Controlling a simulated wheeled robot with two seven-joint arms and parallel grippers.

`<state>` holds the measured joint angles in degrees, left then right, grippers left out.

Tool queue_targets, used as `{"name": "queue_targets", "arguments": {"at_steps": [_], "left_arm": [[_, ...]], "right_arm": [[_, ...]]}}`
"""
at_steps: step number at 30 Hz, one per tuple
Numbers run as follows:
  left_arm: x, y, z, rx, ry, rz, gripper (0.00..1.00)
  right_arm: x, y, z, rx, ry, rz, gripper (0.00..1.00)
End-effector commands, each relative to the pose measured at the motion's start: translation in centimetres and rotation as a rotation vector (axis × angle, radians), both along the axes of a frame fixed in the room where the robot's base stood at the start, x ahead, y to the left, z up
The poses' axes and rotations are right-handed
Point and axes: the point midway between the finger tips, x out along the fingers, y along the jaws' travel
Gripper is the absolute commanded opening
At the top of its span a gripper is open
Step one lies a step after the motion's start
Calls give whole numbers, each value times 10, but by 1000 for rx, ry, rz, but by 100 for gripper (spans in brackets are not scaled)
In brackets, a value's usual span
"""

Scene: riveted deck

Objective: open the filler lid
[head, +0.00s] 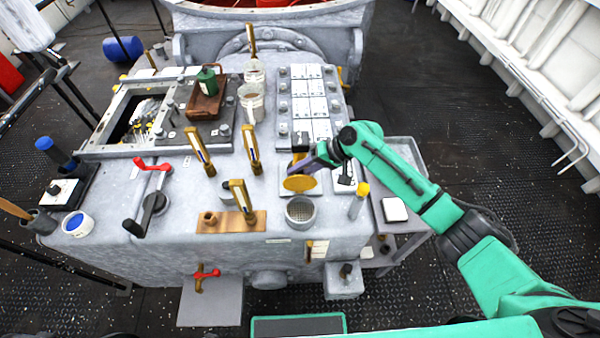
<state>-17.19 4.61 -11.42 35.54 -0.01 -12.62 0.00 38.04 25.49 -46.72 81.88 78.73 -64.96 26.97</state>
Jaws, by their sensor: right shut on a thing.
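The filler lid (300,183) is a round yellow disc on the grey machine top. It is raised and tilted at the back edge of the filler opening (300,211), a round grey cup with a mesh-like inside that is uncovered. My right gripper (299,165), on the green arm coming in from the right, is shut on the lid at its upper edge. The gripper hides the top part of the lid, and the hinge cannot be made out. My left gripper is not in view.
Brass levers (251,149) stand left of the lid. A yellow-capped tube (358,201) stands right of the filler. White labelled blocks (312,100) lie behind. A side shelf (405,160) adjoins the right.

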Motion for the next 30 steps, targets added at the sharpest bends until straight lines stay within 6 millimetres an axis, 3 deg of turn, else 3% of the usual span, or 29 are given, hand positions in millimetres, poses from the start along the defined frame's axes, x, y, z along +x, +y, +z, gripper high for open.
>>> {"name": "queue_targets", "arguments": {"at_steps": [10,11,12,13,23,30], "left_arm": [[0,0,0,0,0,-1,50],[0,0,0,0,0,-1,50],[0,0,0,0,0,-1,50],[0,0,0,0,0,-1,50],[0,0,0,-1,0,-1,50],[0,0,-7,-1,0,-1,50]], "right_arm": [[0,0,-1,-1,4,1,0],[0,0,-1,-1,4,1,36],[0,0,-1,-1,3,1,52],[0,0,-1,-1,3,1,59],[0,-2,1,-1,1,0,59],[-2,-36,31,-3,-1,-3,59]]}}
